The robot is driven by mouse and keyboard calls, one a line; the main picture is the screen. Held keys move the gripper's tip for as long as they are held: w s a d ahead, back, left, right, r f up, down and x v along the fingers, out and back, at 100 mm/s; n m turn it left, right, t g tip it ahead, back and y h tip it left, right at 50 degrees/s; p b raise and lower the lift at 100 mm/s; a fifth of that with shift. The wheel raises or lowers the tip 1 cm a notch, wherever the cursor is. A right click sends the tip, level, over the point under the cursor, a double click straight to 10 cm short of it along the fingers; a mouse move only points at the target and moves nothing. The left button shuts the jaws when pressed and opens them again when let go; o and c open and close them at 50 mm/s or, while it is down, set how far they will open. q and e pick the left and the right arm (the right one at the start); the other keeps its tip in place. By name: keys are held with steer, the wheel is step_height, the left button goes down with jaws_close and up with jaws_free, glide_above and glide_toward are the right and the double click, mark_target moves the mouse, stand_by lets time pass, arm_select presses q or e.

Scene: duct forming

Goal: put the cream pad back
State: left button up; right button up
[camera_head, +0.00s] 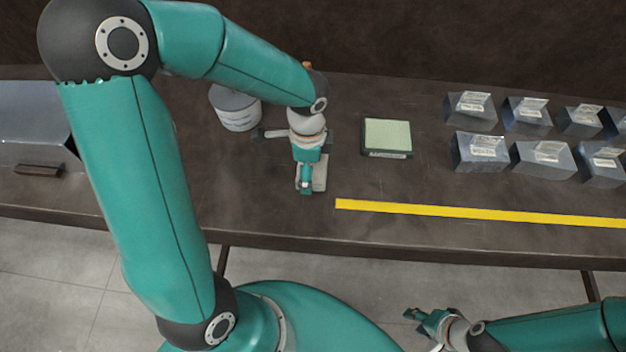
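A cream pad (320,173) shows as a pale strip beside and partly behind my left gripper (305,186) on the dark bench, near the middle of the head view. My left gripper points down at it and hides most of it. I cannot tell whether its fingers are closed on the pad. My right gripper (421,326) is low in the view, in front of the bench and away from it. Its fingers look apart, with nothing between them.
A pale green pad (387,133) sits in a dark holder right of my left gripper. A labelled round tin (235,108) stands left. Several labelled metal duct pieces (480,152) stand in two rows at right. Yellow tape (480,212) runs along the front. A grey metal box (30,125) is far left.

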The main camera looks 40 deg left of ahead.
arm_select(q)
steer(key=shift+f, duration=2.25)
steer(key=shift+f+b, duration=0.15)
steer(key=shift+b, duration=0.25)
steer(key=o, duration=0.9)
steer(key=shift+c, duration=0.2)
step_height(320, 180, up, 12)
steer(key=shift+r+p, duration=0.2)
steer(key=shift+p, duration=0.5)
